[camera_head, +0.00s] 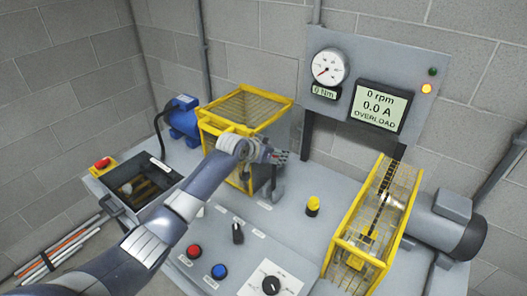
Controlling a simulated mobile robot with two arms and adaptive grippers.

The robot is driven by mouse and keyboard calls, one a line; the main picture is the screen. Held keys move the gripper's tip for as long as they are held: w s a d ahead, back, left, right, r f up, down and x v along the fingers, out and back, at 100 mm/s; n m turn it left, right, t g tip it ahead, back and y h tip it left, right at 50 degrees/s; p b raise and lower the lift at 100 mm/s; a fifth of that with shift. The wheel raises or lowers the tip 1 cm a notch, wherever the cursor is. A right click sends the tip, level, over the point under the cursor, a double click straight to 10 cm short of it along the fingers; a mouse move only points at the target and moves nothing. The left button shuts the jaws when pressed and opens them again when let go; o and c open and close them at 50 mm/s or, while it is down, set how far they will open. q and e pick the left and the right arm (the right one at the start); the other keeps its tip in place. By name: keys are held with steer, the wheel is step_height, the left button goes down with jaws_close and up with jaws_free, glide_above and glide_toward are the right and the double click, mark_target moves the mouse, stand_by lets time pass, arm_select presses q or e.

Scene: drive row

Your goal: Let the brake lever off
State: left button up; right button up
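My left arm reaches in from the bottom left. Its gripper (279,156) is just in front of the right side of the yellow-framed mesh guard (245,108). The fingers are small and seen at an angle, so I cannot tell whether they are open or shut. A dark upright part (276,186), which may be the brake lever, stands just below the fingers. I cannot tell whether they touch it, and its upper end is hidden by the gripper. My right gripper is not in view.
A yellow-capped black knob (313,205) stands right of the gripper. A second yellow guard (374,225) covers a chain beside a grey motor (447,222). The display (380,106) reads 0 rpm, 0.0 A, OVERLOAD; an amber lamp (427,88) is lit. A red button (194,251) is near the front.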

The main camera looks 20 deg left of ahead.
arm_select(q)
steer(key=v, duration=1)
steer(key=shift+s+r, duration=0.25)
